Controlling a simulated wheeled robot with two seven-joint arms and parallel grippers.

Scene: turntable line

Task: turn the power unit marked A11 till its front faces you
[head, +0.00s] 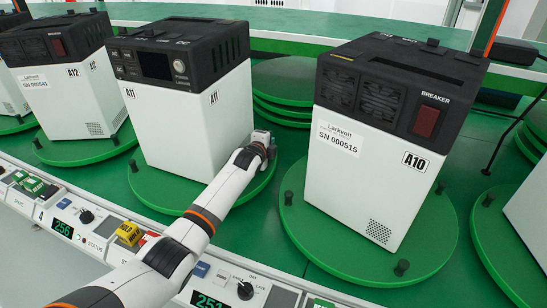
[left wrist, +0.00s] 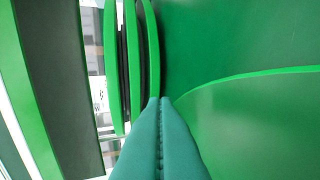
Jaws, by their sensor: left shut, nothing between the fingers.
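The power unit marked A11 (head: 175,110) is a white box with a black top, standing upright on a round green turntable (head: 165,195). Its face with a dark display and a round knob is turned toward me, slightly left; its right side, also marked A11, shows narrower. My left gripper (head: 265,142) is at the right edge of this turntable, beside the unit and apart from its wall. Its teal fingers (left wrist: 160,102) are shut and empty in the left wrist view. Whether they touch the turntable or a rim peg cannot be told. My right gripper is out of view.
Unit A12 (head: 75,105) stands on the left and unit A10 (head: 365,175) on the right, each on a green turntable with black pegs. Stacked green discs (head: 283,85) lie behind. A control panel (head: 100,225) with switches and displays runs along the front, below my left arm.

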